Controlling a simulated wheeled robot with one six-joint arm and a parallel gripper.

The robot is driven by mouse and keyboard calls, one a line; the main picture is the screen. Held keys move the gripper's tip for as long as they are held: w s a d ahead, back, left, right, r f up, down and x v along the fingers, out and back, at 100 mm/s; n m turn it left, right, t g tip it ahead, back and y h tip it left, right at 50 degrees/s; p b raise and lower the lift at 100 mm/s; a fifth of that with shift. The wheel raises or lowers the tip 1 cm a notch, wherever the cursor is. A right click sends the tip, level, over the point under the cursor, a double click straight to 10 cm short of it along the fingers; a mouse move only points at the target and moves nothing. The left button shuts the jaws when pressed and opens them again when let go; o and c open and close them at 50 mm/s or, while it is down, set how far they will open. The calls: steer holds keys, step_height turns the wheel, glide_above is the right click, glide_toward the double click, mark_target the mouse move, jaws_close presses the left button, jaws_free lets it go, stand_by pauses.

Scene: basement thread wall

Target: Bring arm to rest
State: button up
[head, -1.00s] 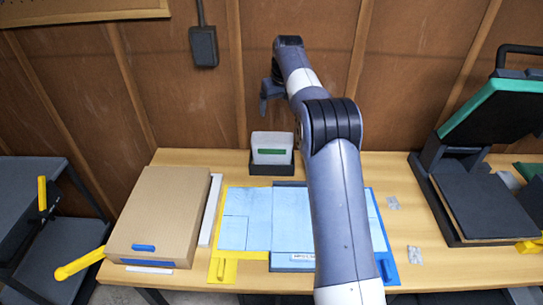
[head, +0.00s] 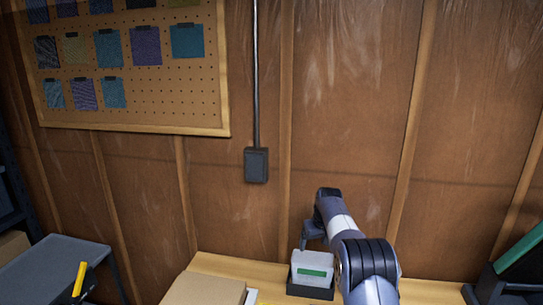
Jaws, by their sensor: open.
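My arm rises from the bottom edge at the right of centre and bends forward over the table (head: 435,292). My gripper (head: 310,238) hangs at the arm's far end, pointing down, just above and behind the clear box with a green label (head: 312,272) in its dark holder. It looks empty and open, though the fingers are small and partly dark in this view. The lower arm is cut off by the bottom edge.
A cardboard box (head: 205,290) shows at the table's left. A grey cart (head: 55,268) with a yellow handle (head: 80,278) stands farther left. A green and black press (head: 515,265) is at the right. The wooden wall (head: 340,100) carries a pegboard of swatches (head: 130,60) and a dark electrical box (head: 256,165).

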steer(key=shift+r+p, duration=1.2)
steer(key=shift+r, duration=0.55)
